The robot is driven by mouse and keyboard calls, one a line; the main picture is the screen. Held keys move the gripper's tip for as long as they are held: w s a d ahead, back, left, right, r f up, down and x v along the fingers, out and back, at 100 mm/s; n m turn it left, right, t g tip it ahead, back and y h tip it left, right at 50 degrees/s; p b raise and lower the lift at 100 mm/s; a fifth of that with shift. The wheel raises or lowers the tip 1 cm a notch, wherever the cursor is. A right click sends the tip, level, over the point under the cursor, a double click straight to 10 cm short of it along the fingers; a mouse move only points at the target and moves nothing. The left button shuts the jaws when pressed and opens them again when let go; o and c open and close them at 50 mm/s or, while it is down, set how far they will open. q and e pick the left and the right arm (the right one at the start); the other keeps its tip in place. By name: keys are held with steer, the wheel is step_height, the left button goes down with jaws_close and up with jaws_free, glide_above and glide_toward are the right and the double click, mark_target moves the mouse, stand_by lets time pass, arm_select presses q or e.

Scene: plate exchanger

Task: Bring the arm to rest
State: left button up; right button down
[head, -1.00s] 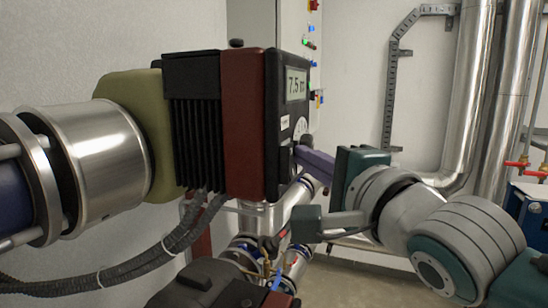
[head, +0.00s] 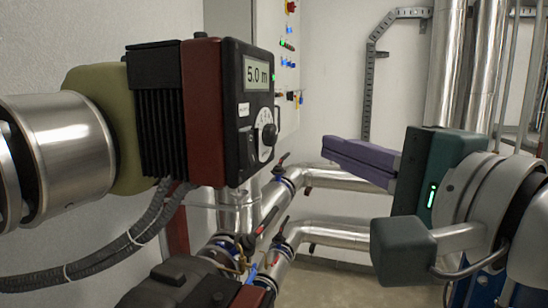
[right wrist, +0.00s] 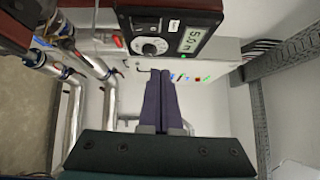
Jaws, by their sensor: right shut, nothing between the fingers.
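My right gripper (head: 328,148) comes in from the right in the head view, its purple fingers shut together and empty. It points left toward the pump unit and stands clear of it. In the right wrist view the shut fingers (right wrist: 161,74) show in the middle, below the pump's face. The pump control box (head: 210,110) is black and dark red, with a display (head: 257,73) reading 5.0 m. Its round black knob (head: 269,134) is on the front face, apart from the fingers. My left gripper is not in view.
Silver pipes (head: 345,178) with valves run behind and below the gripper. A grey wall cabinet (head: 240,20) with coloured lights stands behind the pump. Black corrugated hoses (head: 110,262) hang at the lower left. Open space lies between the gripper and the pump box.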

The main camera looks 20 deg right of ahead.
stand_by(0.3)
steer(key=s+d+f+n+g+h, duration=0.1)
steer(key=s+f+n+g, duration=0.35)
steer(key=f, duration=0.35)
steer(key=s+f+n+g+h, duration=0.1)
steer(key=s+f+n+g, duration=0.2)
steer(key=s+f+n, duration=0.35)
steer(key=s+d+f+n+g+h, duration=0.1)
steer(key=s+f+n+g, duration=0.6)
steer(key=s, duration=0.4)
step_height(320, 180, up, 13)
steer(key=p, duration=1.4)
steer(key=shift+s+d, duration=0.15)
steer(key=shift+s, duration=0.15)
